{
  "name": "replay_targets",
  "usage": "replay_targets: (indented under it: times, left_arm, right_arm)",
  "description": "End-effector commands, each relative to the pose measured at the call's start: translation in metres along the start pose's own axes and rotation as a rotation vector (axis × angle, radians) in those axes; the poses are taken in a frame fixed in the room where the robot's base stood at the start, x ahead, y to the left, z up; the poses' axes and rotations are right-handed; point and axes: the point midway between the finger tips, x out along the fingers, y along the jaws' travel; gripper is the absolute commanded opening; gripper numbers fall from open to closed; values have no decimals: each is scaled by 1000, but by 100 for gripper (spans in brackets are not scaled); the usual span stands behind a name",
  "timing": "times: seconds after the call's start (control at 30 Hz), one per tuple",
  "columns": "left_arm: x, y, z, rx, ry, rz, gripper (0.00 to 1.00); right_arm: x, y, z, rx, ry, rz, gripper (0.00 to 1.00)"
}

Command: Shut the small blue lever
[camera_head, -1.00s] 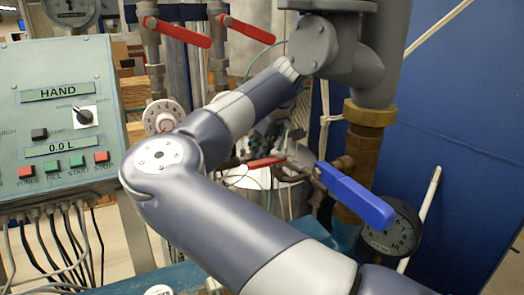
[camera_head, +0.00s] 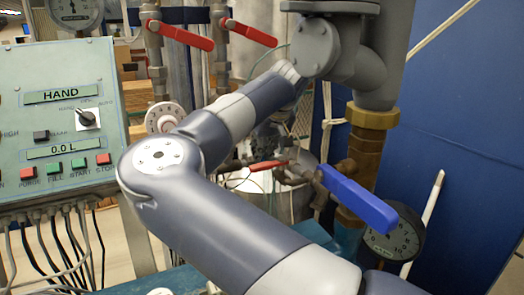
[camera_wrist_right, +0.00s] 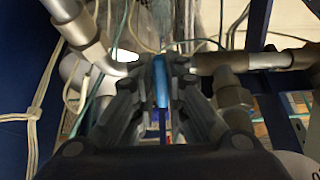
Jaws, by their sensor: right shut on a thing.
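The small blue lever (camera_wrist_right: 161,82) shows in the right wrist view as a narrow bright blue strip pointing towards the camera. My right gripper (camera_wrist_right: 163,68) has its two dark fingers on either side of it and is shut on it. In the head view my right gripper (camera_head: 266,137) is small and dark, partly hidden behind my own right arm. I cannot make out the small blue lever there. My left gripper is in neither view.
A larger blue lever (camera_head: 357,200) sticks out to the right beside a brass pipe (camera_head: 366,150) and a gauge (camera_head: 396,235). Red levers (camera_head: 180,35) stand at the back, and a small red lever (camera_head: 267,165) is near my gripper. A control panel (camera_head: 60,125) is at left.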

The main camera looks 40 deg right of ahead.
Motion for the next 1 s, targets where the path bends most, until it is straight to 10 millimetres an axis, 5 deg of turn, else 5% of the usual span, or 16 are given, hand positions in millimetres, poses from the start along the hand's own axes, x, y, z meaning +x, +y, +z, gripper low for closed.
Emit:
replay_targets:
  times: [0.2, 0.23, 0.33, 0.67, 1.0]
  left_arm:
    - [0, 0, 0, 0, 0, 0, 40]
    - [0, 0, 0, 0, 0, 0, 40]
    - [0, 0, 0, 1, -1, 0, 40]
    - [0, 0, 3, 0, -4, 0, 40]
    - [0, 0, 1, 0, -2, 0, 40]
  right_arm:
    - [0, 0, 1, 6, -1, -2, 0]
    - [0, 0, 1, 6, -1, -2, 15]
    - [0, 0, 1, 5, -1, -2, 32]
    - [-2, 0, 0, 2, 1, -1, 32]
    - [-52, 0, 0, 3, 3, -1, 32]
